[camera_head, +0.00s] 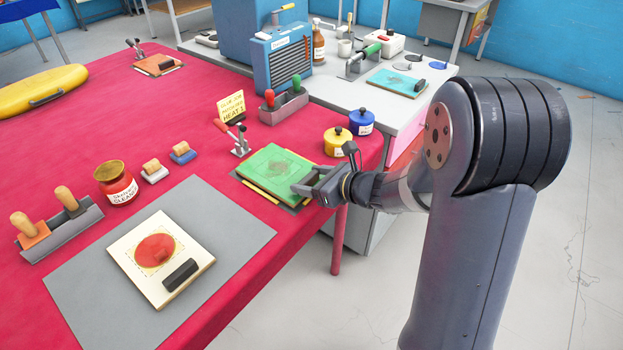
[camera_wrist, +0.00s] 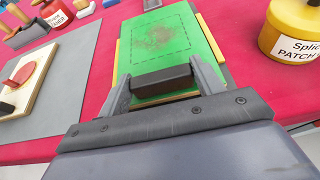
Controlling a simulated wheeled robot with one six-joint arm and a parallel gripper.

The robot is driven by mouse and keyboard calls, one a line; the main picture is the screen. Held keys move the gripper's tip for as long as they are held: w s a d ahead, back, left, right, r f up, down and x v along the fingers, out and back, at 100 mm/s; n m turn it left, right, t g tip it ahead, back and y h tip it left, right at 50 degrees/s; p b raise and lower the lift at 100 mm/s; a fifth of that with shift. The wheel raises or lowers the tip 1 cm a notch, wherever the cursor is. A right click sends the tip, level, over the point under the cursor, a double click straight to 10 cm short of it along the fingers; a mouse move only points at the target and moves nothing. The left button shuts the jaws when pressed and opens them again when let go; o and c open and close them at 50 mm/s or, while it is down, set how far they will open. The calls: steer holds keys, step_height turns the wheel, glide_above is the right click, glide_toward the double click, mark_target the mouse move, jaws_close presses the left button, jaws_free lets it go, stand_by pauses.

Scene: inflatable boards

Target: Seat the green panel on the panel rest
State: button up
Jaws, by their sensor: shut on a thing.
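The green panel (camera_head: 276,168) has a dashed outline and a dark scuffed patch. It lies over the panel rest (camera_head: 257,188), a dark base with yellow strips showing at the panel's edges. I cannot tell whether the panel touches the rest or hovers just above it. My gripper (camera_head: 312,187) is at the panel's near right end. In the wrist view, my gripper (camera_wrist: 163,84) is shut on the panel's black handle (camera_wrist: 162,80), one finger at each end. The panel (camera_wrist: 155,38) hides most of the rest. A toggle clamp (camera_head: 240,143) stands beside the panel's far left edge, its lever raised.
Yellow (camera_head: 337,141) and blue (camera_head: 361,122) tins stand right of the panel, near the table edge. A red-and-green-handled tool holder (camera_head: 284,106) and yellow note (camera_head: 231,106) are behind. A cream panel (camera_head: 126,247) lies on the grey mat (camera_head: 235,235) at front left.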

steer(key=shift+f+b, duration=0.2)
steer(key=shift+b, duration=0.1)
stand_by(0.5)
steer(key=o, duration=1.5)
steer(key=shift+c, duration=0.2)
steer(key=shift+r, duration=0.1)
steer(key=shift+r+p, duration=2.45)
steer(key=shift+r, duration=0.5)
steer(key=shift+f, duration=0.15)
